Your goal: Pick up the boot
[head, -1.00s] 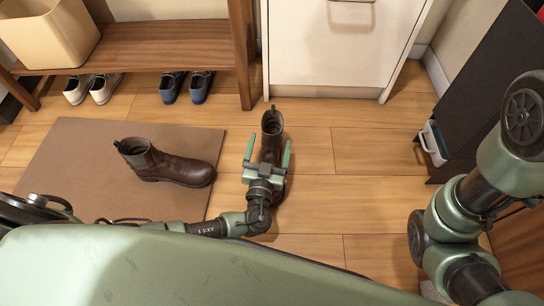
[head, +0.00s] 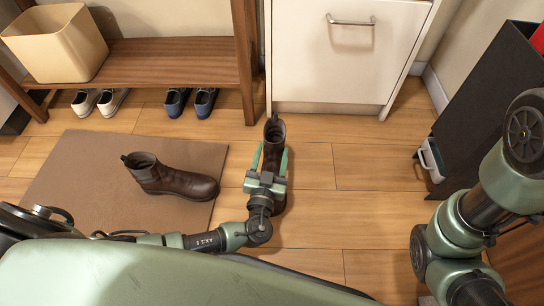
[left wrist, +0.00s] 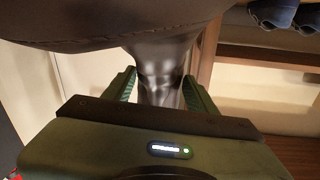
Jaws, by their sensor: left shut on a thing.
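A dark brown boot (head: 275,131) is at the centre of the head view, off the mat, its open top toward the white cabinet. My left gripper (head: 270,157) is shut on this boot, with one green finger on each side of it. Much of the boot is hidden under the gripper, and I cannot tell if it is clear of the floor. In the left wrist view the dark, shiny boot (left wrist: 160,68) is between the fingers. A second brown boot (head: 172,178) lies on the mat to the left. My right arm shows at the right, but its gripper does not.
A brown mat (head: 75,185) lies on the wooden floor at left. A wooden bench (head: 165,62) bears a beige bin (head: 55,42), with white shoes (head: 99,101) and blue shoes (head: 190,102) below. A white cabinet (head: 345,65) stands behind the boot. Floor is free right of the boot.

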